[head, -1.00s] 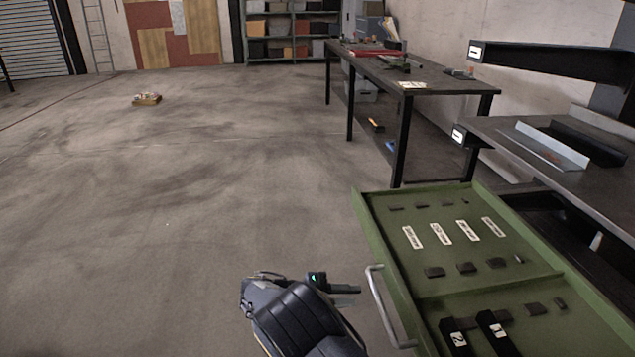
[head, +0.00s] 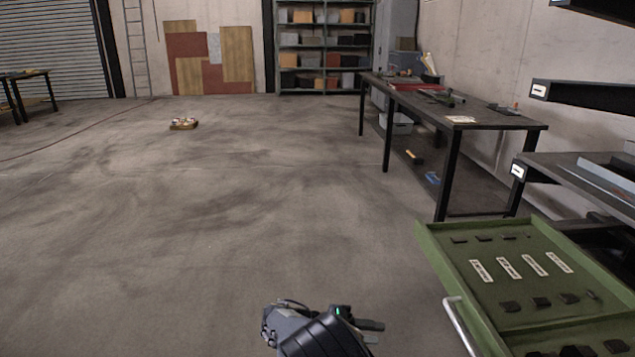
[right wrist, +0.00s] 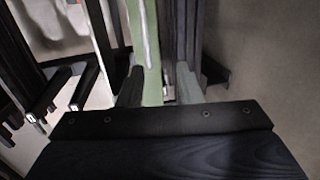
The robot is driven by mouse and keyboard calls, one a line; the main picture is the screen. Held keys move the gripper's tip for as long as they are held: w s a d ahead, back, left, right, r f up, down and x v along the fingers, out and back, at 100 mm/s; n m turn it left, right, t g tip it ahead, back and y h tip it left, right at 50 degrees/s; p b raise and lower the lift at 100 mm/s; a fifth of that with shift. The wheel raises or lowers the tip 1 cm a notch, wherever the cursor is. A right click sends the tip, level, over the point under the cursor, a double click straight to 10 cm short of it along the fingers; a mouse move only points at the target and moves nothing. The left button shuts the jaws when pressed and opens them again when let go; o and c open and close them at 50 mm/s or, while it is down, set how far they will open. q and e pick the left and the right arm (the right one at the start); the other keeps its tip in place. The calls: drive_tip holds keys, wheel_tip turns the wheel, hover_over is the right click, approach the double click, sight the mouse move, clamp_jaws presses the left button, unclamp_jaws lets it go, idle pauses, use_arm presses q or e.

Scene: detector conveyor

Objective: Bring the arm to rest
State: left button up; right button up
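My right gripper (head: 372,328) shows at the bottom of the head view, with a dark arm link beside it. It is left of the open green drawer (head: 428,240) and apart from its metal handle (head: 459,325). In the right wrist view the two fingers of the gripper (right wrist: 160,88) stand apart with nothing held between them. The green drawer front (right wrist: 150,70) and its handle (right wrist: 143,30) show beyond the gap. My left gripper is in neither view.
The drawer holds white labels and dark pieces. A dark workbench (head: 497,124) stands behind it, with a shelf unit (head: 323,47) at the back. Dark rack arms (head: 580,98) jut in at right. A small box (head: 183,126) lies on the otherwise open floor (head: 220,220).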

drive_tip(key=s+d+r+m+g+y, duration=0.1)
drive_tip(key=s+d+r+g+y, duration=0.35)
drive_tip(key=s+d+y, duration=0.65)
drive_tip(key=s+a+r+m+t+y, duration=0.1)
drive_tip(key=s+r+t+y, duration=0.3)
drive_tip(key=s, duration=0.5)
drive_tip(key=s+r+t+y, duration=0.3)
drive_tip(key=s+t+y, duration=0.15)
drive_tip(key=s, duration=0.45)
use_arm(q)
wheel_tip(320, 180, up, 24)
drive_tip(key=p, duration=2.3)
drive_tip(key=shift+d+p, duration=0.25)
drive_tip(key=shift+p, duration=0.1)
use_arm(e)
wheel_tip(320, 180, up, 23)
drive_tip(key=shift+a+r+t, duration=0.15)
drive_tip(key=shift+a+t, duration=0.05)
drive_tip(key=shift+t, duration=0.2)
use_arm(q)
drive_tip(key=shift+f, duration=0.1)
use_arm(e)
drive_tip(key=shift+s+h, duration=0.1)
drive_tip(key=shift+h, duration=0.15)
